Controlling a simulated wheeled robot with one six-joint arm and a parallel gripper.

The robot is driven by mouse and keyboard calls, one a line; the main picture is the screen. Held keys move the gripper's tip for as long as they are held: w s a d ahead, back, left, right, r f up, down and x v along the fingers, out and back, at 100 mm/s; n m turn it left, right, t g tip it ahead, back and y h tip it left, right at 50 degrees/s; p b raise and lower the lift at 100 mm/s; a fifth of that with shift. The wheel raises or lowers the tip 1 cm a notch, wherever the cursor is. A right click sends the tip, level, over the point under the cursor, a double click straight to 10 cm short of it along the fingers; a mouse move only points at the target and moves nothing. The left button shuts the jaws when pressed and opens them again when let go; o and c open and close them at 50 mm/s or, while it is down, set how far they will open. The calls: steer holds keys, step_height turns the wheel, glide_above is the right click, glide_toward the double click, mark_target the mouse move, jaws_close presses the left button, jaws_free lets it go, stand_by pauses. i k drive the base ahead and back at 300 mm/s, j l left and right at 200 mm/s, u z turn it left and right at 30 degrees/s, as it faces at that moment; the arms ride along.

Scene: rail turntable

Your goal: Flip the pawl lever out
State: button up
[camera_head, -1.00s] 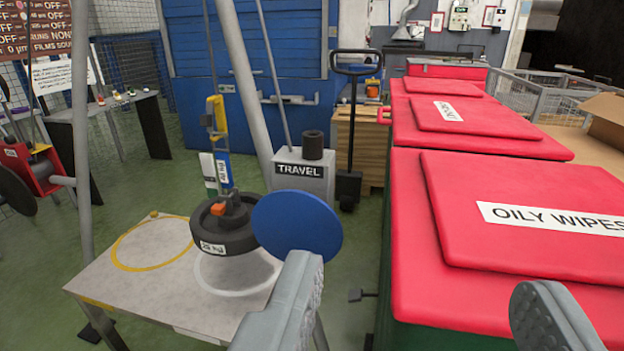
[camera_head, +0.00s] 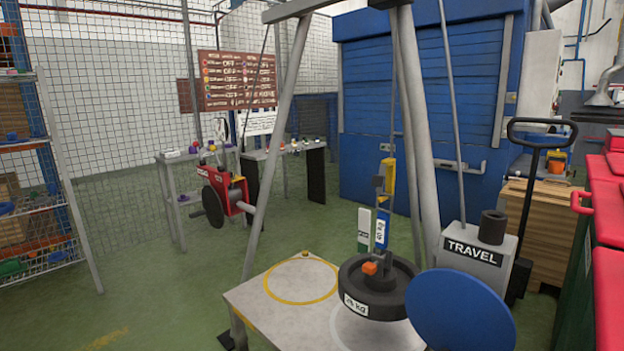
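A red winch (camera_head: 222,193) with a dark round drum or wheel (camera_head: 213,206) is fixed to a grey leg of the frame at left centre. A short grey bar (camera_head: 247,207) sticks out to its right. The pawl lever is too small to make out at this distance. My gripper is not in view.
A pale table (camera_head: 262,291) with a yellow ring stands low in the centre. A TRAVEL block (camera_head: 473,262) and pallet truck stand right. Green floor (camera_head: 165,285) is clear at left.

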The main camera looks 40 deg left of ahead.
mark_target(213, 148)
steer(key=u, duration=1.8)
